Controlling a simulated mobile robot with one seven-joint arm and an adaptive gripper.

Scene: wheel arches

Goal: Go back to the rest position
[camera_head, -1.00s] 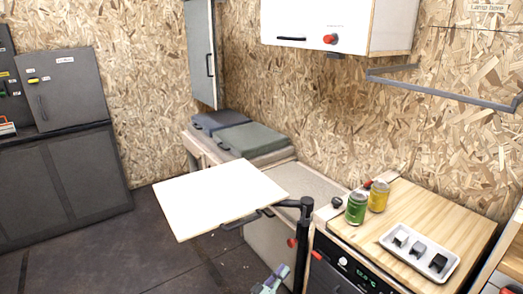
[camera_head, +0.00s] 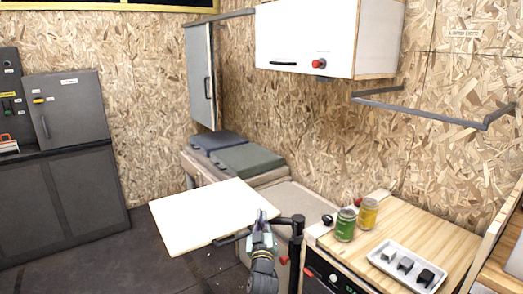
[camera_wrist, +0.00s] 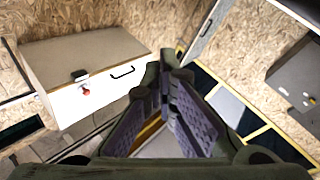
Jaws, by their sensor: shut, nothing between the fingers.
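My gripper (camera_head: 262,220) is in the lower middle of the head view, in front of the right end of a white tabletop (camera_head: 190,222) on a black swivel post. It points upward. The wrist view shows its two dark fingers (camera_wrist: 163,85) close together at the tips, with nothing held between them.
A wooden counter (camera_head: 444,232) at right holds a green can (camera_head: 345,226), a yellow can (camera_head: 368,214) and a white tray (camera_head: 378,258) with small blocks. A white wall cabinet (camera_head: 340,40) and a grey rail (camera_head: 430,112) are above. Dark floor (camera_head: 110,262) is clear at left.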

